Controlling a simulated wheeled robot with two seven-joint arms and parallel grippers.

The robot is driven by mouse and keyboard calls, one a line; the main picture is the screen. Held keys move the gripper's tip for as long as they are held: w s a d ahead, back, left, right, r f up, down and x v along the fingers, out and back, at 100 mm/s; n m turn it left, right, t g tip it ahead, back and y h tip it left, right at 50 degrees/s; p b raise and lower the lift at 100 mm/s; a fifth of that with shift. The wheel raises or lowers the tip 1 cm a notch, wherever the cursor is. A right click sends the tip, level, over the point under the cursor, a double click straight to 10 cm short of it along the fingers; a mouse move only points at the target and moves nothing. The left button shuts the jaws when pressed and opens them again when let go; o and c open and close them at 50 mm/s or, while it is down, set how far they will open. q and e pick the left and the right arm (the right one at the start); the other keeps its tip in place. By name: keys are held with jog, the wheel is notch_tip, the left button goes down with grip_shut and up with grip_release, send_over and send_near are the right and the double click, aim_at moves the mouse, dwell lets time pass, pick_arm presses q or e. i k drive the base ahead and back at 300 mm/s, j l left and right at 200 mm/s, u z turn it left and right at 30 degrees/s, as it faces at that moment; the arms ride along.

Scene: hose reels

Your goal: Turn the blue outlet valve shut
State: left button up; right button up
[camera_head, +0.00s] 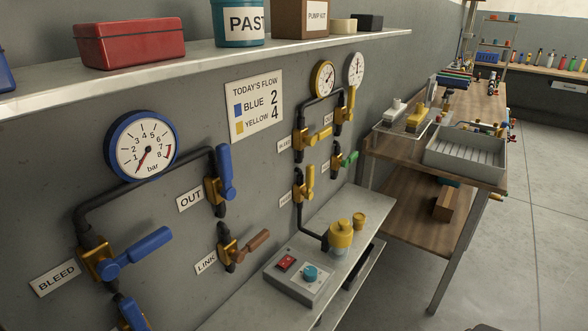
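The blue outlet valve (225,175) is on the wall left of centre, beside the OUT label (190,199). It has a brass body, and its blue lever stands nearly upright, in line with the short dark pipe below it. A dark pipe (150,188) links it to the blue-handled bleed valve (143,246) at lower left, whose lever points right across its pipe. The blue-rimmed gauge (142,146) above has its needle low on the left of the dial. Neither of my grippers shows in the head view.
The brown-handled LINK valve (245,247) sits below the outlet valve. Yellow-handled valves (308,182) and a green one (345,159) are to the right. A shelf (215,58) with boxes juts out above. A bench (345,225) holds a control box (300,277). Open floor lies right.

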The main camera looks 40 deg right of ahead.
aim_at(228, 192)
jog(key=z, duration=1)
jog(key=i+l+u, duration=0.15)
jog(key=i, duration=0.2)
